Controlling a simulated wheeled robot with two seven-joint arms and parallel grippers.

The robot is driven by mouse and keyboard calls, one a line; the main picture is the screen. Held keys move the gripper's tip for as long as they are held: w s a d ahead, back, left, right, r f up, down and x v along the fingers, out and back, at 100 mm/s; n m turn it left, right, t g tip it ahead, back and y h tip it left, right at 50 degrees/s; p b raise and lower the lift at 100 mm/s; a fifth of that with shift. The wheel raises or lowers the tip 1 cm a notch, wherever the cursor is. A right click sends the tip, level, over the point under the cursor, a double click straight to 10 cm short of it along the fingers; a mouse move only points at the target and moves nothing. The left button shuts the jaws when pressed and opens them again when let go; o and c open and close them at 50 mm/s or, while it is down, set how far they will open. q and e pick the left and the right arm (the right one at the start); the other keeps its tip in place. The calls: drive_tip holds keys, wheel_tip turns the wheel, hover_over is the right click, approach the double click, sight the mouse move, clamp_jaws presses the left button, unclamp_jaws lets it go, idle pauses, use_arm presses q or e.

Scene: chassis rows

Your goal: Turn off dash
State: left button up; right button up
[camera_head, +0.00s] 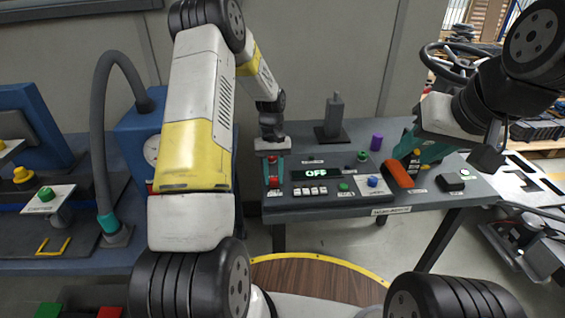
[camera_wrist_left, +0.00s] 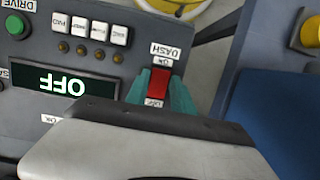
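The dash console (camera_head: 345,198) stands on a table at the middle of the head view; its display (camera_head: 316,174) reads OFF. The red rocker switch (camera_wrist_left: 160,83), labelled DASH with ON and OFF marks, shows in the left wrist view; it also shows at the console's left in the head view (camera_head: 274,182). My left gripper (camera_head: 272,166) is over the switch with its teal fingers apart, one on each side of it; whether they touch it I cannot tell. My right gripper (camera_head: 420,150) is low at the console's right; its finger gap is unclear.
An orange-red block (camera_head: 398,173) lies near my right gripper. A purple cylinder (camera_head: 376,142) and a grey post (camera_head: 334,115) stand at the back. Buttons, including a blue one (camera_head: 373,182), sit on the console. A blue bench with a grey hose (camera_head: 98,140) is at left.

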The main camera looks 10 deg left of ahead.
sight(273, 178)
use_arm(q)
drive_tip(key=shift+o, duration=1.4)
drive_tip(key=shift+r, duration=0.15)
drive_tip(key=v, duration=0.7)
drive_tip(key=shift+r, duration=0.25)
drive_tip(key=shift+w, duration=0.1)
